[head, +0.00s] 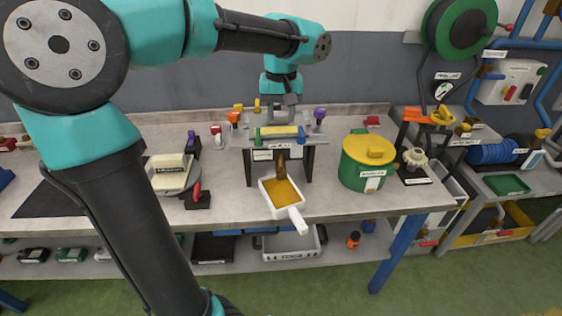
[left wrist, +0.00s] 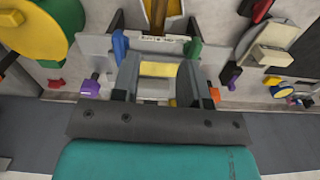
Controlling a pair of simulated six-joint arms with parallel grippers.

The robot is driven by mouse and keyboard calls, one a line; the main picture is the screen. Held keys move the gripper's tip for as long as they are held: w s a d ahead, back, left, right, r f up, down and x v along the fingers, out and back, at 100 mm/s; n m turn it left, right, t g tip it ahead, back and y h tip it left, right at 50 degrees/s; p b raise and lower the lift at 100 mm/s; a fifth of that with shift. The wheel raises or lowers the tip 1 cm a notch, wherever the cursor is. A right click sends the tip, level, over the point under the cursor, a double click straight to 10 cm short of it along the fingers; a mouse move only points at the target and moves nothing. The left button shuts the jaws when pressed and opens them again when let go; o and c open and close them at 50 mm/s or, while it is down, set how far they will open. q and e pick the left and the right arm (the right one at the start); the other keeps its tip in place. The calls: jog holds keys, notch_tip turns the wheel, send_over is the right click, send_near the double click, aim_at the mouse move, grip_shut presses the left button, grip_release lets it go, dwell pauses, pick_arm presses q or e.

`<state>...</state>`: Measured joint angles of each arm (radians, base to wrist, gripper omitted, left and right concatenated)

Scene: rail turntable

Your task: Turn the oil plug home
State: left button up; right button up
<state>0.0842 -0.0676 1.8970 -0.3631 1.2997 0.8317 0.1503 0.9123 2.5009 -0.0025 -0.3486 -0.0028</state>
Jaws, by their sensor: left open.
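A grey stand (head: 308,168) on the bench carries a yellow block (head: 279,131) with a green and a blue end. An orange knob (head: 233,117) sits at its left and a purple knob (head: 319,113) at its right. I cannot tell which part is the oil plug. Brown oil (head: 281,166) shows below the stand, over a white pan (head: 268,205) holding amber oil. My left gripper (head: 287,101) is above the back of the stand. In the left wrist view its open fingers (left wrist: 158,85) frame the yellow block, apparently without gripping. My right gripper is out of view.
A green drum (head: 362,175) with a yellow lid stands right of the stand. A scale (head: 172,177) and a red-handled tool (head: 197,197) are at left. A pale gear (head: 415,158) stands on a dark base at right. The pan's handle overhangs the bench's front edge.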

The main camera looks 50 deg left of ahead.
aim_at(281, 161)
pick_arm(q)
notch_tip(281, 161, down, 16)
jog(key=shift+r, duration=0.1)
dwell(0.5)
grip_shut()
